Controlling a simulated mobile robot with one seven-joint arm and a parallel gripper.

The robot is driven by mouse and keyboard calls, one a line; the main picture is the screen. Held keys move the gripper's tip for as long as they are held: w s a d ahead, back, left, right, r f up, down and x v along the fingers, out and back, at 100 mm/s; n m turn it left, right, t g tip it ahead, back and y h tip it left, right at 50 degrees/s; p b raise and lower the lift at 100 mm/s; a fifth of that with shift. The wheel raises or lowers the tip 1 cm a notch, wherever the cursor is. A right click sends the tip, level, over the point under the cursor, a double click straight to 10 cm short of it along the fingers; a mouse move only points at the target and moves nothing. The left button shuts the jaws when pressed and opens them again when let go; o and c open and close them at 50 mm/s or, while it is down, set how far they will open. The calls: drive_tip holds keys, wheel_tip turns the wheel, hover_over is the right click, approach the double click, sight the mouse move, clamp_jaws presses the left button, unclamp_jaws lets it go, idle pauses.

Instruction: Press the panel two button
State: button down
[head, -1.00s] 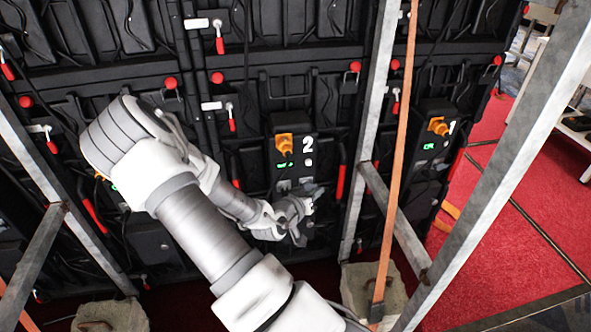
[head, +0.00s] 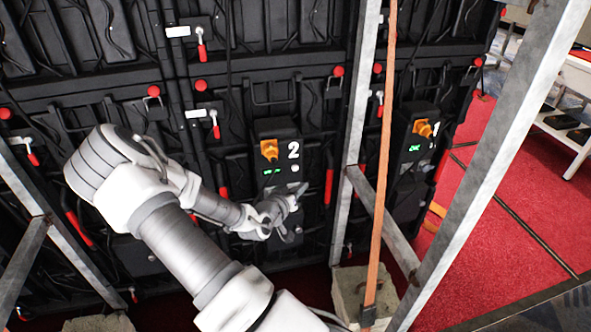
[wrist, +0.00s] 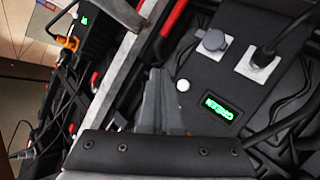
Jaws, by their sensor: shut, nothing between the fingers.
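Panel two's dark control box (head: 278,160) is on the back of the video wall, with a white "2", an orange plug and a green display (head: 272,171). Its small round white button (head: 295,168) is right of the display. My gripper (head: 299,189) is just below the button, its fingers shut and empty. In the wrist view the shut fingers (wrist: 157,75) point up the picture, left of the white button (wrist: 183,85). The green display (wrist: 218,108) is lower right of the button. I see a gap beside the button but cannot judge the depth.
Panel one's box (head: 414,150) is to the right, beyond a metal upright (head: 352,140) and an orange strap (head: 385,170). Red-handled latches (head: 328,186) stick out around the panels. A concrete block (head: 350,290) stands at the strap's foot. Red carpet (head: 500,220) is at right.

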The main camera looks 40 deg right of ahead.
drive_tip(key=shift+w+d, duration=0.45)
drive_tip(key=shift+w, duration=0.35)
drive_tip(key=shift+w+d, duration=0.4)
drive_tip(key=shift+w, duration=0.35)
drive_tip(key=shift+w+d, duration=0.45)
drive_tip(key=shift+w, duration=0.35)
drive_tip(key=shift+w+d+b, duration=0.1)
drive_tip(key=shift+w+b, duration=0.05)
drive_tip(key=shift+b, duration=0.15)
drive_tip(key=shift+w+d, duration=0.1)
drive_tip(key=shift+w, duration=0.1)
drive_tip(key=shift+w+d, duration=0.25)
drive_tip(key=shift+w, duration=0.1)
idle(0.7)
idle(0.3)
drive_tip(key=shift+s+a, duration=0.45)
drive_tip(key=shift+s, duration=0.25)
drive_tip(key=shift+s+a, duration=0.4)
drive_tip(key=shift+s, duration=0.35)
drive_tip(key=shift+s+a, duration=0.45)
drive_tip(key=shift+s, duration=0.25)
drive_tip(key=shift+s+a, duration=0.4)
drive_tip(key=shift+s, duration=0.35)
